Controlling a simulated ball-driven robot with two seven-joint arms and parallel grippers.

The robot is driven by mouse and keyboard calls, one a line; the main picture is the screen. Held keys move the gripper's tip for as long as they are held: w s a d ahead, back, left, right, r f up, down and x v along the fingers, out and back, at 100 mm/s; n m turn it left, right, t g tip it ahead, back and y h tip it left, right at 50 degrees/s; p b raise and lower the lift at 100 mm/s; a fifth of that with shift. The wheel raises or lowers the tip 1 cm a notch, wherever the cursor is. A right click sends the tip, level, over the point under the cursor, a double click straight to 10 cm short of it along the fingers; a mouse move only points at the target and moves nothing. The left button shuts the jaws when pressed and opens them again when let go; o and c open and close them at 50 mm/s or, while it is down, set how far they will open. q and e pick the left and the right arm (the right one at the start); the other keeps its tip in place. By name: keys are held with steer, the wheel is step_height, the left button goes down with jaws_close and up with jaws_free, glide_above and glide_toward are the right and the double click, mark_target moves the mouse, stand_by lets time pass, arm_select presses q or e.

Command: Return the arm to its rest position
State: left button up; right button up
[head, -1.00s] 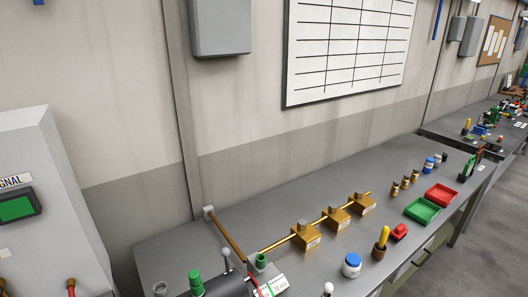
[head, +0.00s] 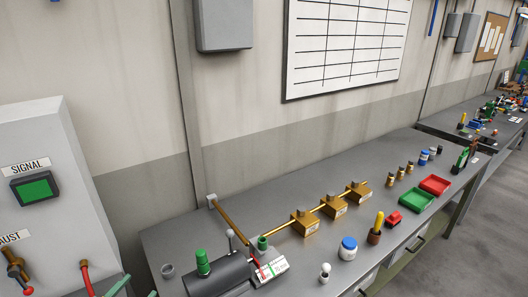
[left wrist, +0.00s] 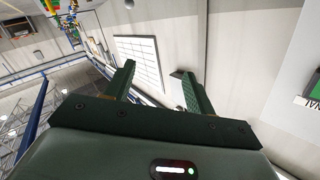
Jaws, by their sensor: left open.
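My left gripper (left wrist: 158,84) is open and empty in the left wrist view. Its two dark green fingers stand apart, with the wall and the white gridded board (left wrist: 138,58) behind the gap. In the head view only green tips of the left gripper (head: 134,290) show at the bottom edge, in front of the grey cabinet. They look apart from the bench. My right gripper is in neither view.
A grey bench (head: 300,262) runs along the wall. It carries a dark cylinder (head: 217,274), brass blocks on a pipe (head: 305,222), a blue-lidded jar (head: 348,248), and green (head: 418,202) and red trays (head: 435,185). The grey signal cabinet (head: 55,140) stands at left.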

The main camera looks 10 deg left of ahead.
arm_select(q)
steer(key=s+d+g+y, duration=0.4)
steer(key=s+g+y, duration=0.5)
steer(key=s, duration=0.4)
steer(key=s+d+f+g+h+b, duration=0.15)
steer(key=f+b, duration=0.45)
steer(key=f, duration=1.2)
steer(key=s+d+f+g+h+b, duration=0.1)
steer(key=d+f+g+h+b, duration=0.3)
steer(key=f, duration=1.5)
steer(key=s+f+n+b, duration=0.1)
steer(key=s+f+b, duration=0.5)
steer(key=s+f, duration=0.4)
steer(key=s+a+f+n+g+b, duration=0.1)
steer(key=s+f+b, duration=0.6)
steer(key=f, duration=1.3)
steer(key=s, duration=0.4)
steer(key=shift+a+n, duration=0.2)
steer(key=shift+n, duration=0.1)
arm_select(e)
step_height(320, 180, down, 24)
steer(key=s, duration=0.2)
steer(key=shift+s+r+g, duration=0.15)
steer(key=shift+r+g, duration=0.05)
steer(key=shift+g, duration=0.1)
arm_select(q)
steer(key=shift+g+h, duration=0.25)
